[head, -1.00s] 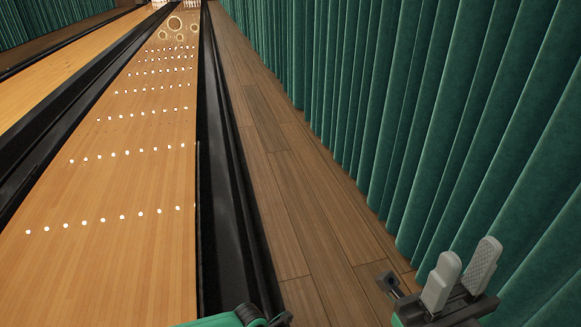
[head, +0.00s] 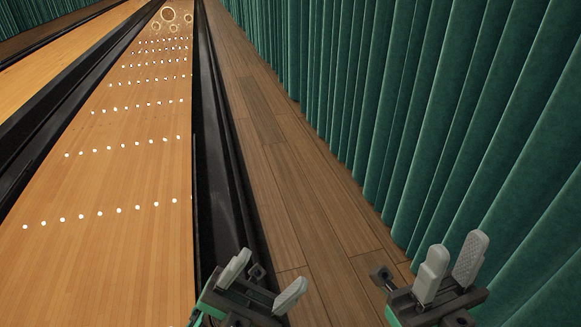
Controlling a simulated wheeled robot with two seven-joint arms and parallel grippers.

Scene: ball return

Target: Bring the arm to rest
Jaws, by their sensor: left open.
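My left gripper (head: 266,270) is at the bottom centre of the head view, over the black gutter edge of the near lane. Its two grey fingers are spread apart and nothing is between them. My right gripper (head: 457,256) is at the lower right, in front of the green curtain and above the wooden floor strip. Its fingers stand apart with an empty gap between them. Most of both arms is hidden below the picture's edge. No ball is in view.
The near lane (head: 120,265) with rows of white dots runs away on the left. A black gutter (head: 215,180) borders it. A bare wooden floor strip (head: 290,190) lies between the gutter and the green curtain (head: 400,130). Ring marks show at the lane's far end.

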